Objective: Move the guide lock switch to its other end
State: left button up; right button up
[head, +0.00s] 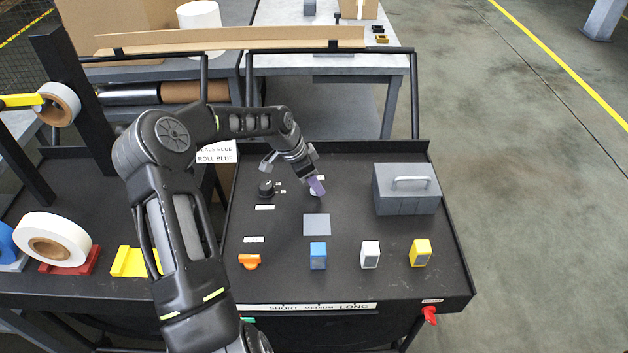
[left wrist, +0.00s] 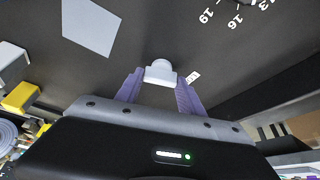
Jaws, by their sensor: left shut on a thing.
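A small white switch knob (left wrist: 160,70) stands on the dark panel, with a small white label beside it that I cannot read. In the left wrist view my left gripper (left wrist: 159,80) has its purple fingers on either side of the knob, shut on it. In the head view my left gripper (head: 317,187) reaches down to the panel's upper middle and mostly hides the knob. Which end the switch is at cannot be told. My right gripper is not in view.
A black dial (head: 266,188) with numbers is left of the gripper. A grey box with a handle (head: 405,190) is at right. An orange switch (head: 249,261) and blue (head: 318,256), white (head: 370,254) and yellow (head: 420,252) blocks line the front. A grey square (head: 317,225) lies between.

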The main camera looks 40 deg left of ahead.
pick_arm(q)
jog(key=c, duration=0.3)
jog(key=shift+c, duration=0.2)
jog(key=n+y+b, duration=0.1)
jog(key=n+b, duration=0.1)
jog(key=b, duration=0.1)
jog(key=shift+f+n, duration=0.15)
jog(key=shift+n, duration=0.15)
jog(key=n+y+b, duration=0.1)
jog(key=n+b, duration=0.2)
jog(key=n+y+b, duration=0.1)
jog(key=n+b, duration=0.2)
jog(key=b, duration=0.1)
jog(key=n+y+b, duration=0.1)
jog(key=n+b, duration=0.1)
jog(key=b, duration=0.2)
jog(key=shift+d+n, duration=0.35)
jog(key=shift+n, duration=0.05)
jog(key=shift+n+y+b, duration=0.7)
jog(key=shift+n+b, duration=0.3)
jog(key=shift+n, duration=0.4)
jog(key=shift+r, duration=0.2)
jog(key=o, duration=1.4)
jog(key=shift+c, duration=0.2)
jog(key=shift+r, duration=0.1)
